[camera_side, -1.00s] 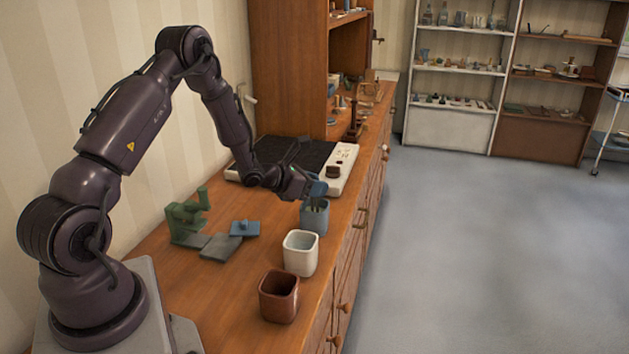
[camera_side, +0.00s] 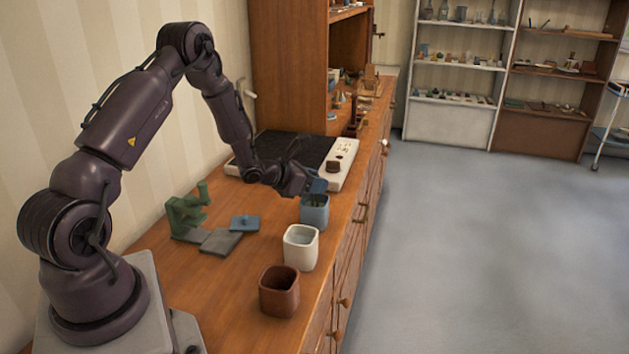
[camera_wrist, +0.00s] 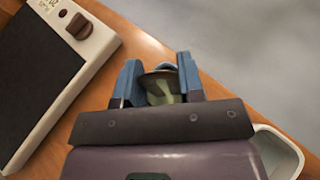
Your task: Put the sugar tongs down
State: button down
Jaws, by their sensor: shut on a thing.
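My gripper (camera_side: 317,187) has blue fingers and is just above the blue cup (camera_side: 315,214), at the counter's right edge. In the wrist view my gripper (camera_wrist: 158,86) is shut on a pale green piece, which I take to be the sugar tongs (camera_wrist: 158,92). Most of the tongs are hidden by the fingers and the cup. A little green shows at the cup's mouth in the side view, but I cannot tell whether the tongs touch the cup.
A white cup (camera_side: 301,249) and a brown cup (camera_side: 279,292) stand in front of the blue one. A green device (camera_side: 187,214), a grey slab (camera_side: 221,242) and a blue lid (camera_side: 245,223) lie left. A black-topped white appliance (camera_side: 342,166) is behind.

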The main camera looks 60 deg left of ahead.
jog(key=c, duration=0.7)
grip_release()
jog(key=shift+o, duration=0.2)
jog(key=v, duration=1.3)
